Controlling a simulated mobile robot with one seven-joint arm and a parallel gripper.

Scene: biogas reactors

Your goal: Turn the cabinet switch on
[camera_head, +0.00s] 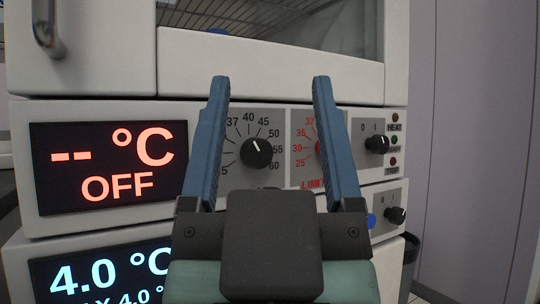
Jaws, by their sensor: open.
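The upper cabinet's front panel (275,120) shows a black rotary switch (377,144) marked O and I at its right end. Its pale pointer line leans up and left, towards the O. The display (108,160) at the panel's left reads "-- °C OFF" in red. My gripper (270,82) is open and empty, pointing at the cabinet. Its blue fingers stand either side of the black temperature dial (256,153), left of the switch. I cannot tell whether they touch anything. The right finger hides most of the red limit dial.
A lower unit's display (105,275) reads 4.0 °C, with another black switch (396,215) at its right. Indicator lamps (394,138) stand beside the upper switch. A glass door (270,35) with a handle (47,28) is above. A dark bin (410,262) stands lower right.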

